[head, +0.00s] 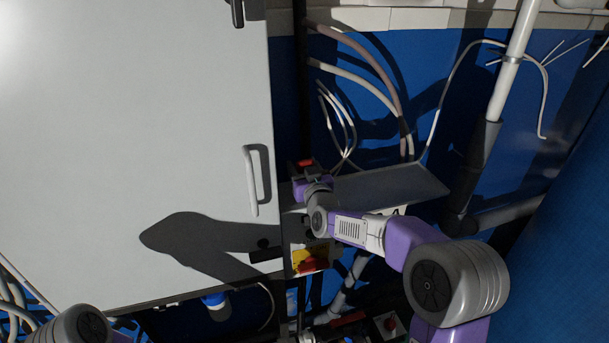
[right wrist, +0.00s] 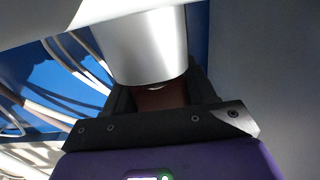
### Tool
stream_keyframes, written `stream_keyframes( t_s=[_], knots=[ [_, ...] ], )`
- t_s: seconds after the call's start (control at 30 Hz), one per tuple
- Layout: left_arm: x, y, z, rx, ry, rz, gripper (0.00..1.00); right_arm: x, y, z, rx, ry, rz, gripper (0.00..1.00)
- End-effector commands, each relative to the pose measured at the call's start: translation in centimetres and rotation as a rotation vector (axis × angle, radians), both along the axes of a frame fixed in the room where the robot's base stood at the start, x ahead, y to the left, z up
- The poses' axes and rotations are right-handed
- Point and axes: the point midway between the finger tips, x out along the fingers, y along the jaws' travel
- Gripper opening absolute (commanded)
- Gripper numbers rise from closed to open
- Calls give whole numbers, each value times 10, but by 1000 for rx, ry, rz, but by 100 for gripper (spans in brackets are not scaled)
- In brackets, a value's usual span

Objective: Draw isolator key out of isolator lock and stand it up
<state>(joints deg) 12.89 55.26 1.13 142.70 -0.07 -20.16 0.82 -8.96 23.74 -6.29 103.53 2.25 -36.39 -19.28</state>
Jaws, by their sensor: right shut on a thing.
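My right gripper (head: 304,172) is at the near edge of the grey panel, just right of the cabinet handle. A small red part (head: 304,162) shows at its tip, probably the isolator key. In the right wrist view the black fingers are shut on a dark reddish piece (right wrist: 158,98), mostly hidden between them. A bright silver cylinder (right wrist: 147,48) stands directly beyond that piece; I cannot tell whether it is the isolator lock or part of the key. No gap shows between them. My left arm shows only at the lower left; its gripper is out of view.
A white cabinet door (head: 120,120) with a handle (head: 251,180) fills the left. A grey shelf-like plate (head: 390,187) juts out right of my gripper. A red and yellow switch (head: 310,260) sits below. Cables (head: 375,75) and a pipe (head: 510,65) run behind.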

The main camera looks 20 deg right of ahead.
Motion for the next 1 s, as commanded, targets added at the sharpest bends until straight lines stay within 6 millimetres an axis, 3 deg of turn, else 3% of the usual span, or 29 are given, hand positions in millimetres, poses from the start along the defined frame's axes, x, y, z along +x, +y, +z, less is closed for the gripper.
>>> stream_keyframes(
  t_s=[1.0],
  knots=[
    [0, 0, 15, 0, 0, 0, 43, 0, 0, 31, -1, -4, 0, 19]
  ],
)
